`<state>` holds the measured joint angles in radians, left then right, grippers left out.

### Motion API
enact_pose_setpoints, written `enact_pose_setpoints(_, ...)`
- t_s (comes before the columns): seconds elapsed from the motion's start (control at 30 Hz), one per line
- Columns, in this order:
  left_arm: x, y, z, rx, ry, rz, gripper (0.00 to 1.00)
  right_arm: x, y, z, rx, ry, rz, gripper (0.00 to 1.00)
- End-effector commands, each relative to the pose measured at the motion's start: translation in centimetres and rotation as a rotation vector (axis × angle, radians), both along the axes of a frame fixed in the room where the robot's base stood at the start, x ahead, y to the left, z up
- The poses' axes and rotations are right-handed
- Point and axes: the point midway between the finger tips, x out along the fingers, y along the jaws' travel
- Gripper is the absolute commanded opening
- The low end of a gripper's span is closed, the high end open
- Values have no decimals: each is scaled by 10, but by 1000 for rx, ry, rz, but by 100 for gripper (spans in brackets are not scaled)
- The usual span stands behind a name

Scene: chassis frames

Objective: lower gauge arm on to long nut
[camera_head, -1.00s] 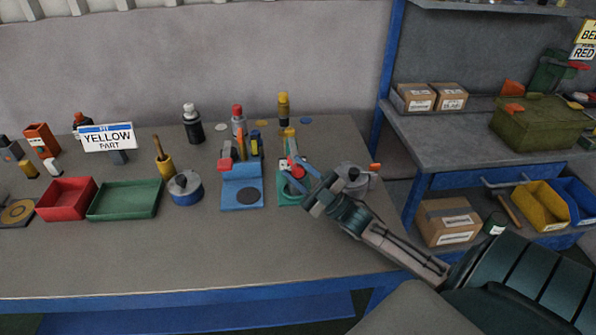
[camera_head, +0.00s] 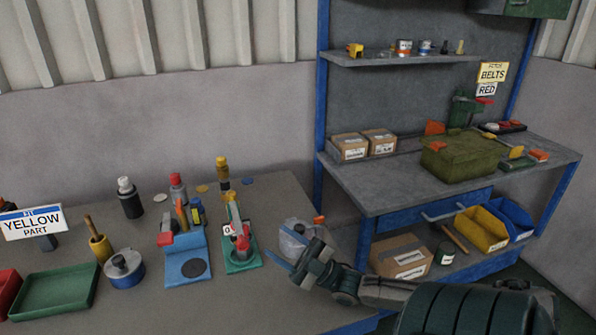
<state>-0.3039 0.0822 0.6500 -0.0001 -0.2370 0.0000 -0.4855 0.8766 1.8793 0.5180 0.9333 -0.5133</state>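A small gauge stand with a green base (camera_head: 242,265) stands on the bench, right of a blue fixture. A white and red part (camera_head: 240,241) shows low on the stand. I cannot make out the long nut for certain. My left gripper is not in view.
The blue fixture (camera_head: 187,267) with a dark disc stands left of the gauge. Bottles, a blue pot (camera_head: 124,268) and a green tray (camera_head: 55,291) are further left. A shelf unit (camera_head: 375,200) stands right.

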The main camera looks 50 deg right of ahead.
Motion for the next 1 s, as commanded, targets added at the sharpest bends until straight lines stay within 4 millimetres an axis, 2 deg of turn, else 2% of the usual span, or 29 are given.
enact_pose_setpoints(0.1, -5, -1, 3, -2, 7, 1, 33, -14, -8, 1, -3, 3, 1, 48)
enact_pose_setpoints(0.3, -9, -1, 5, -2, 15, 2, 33, -28, -16, 1, -1, 0, 1, 48)
enact_pose_setpoints(1.0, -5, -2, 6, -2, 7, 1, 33, -31, -17, 0, 1, 0, -1, 48)
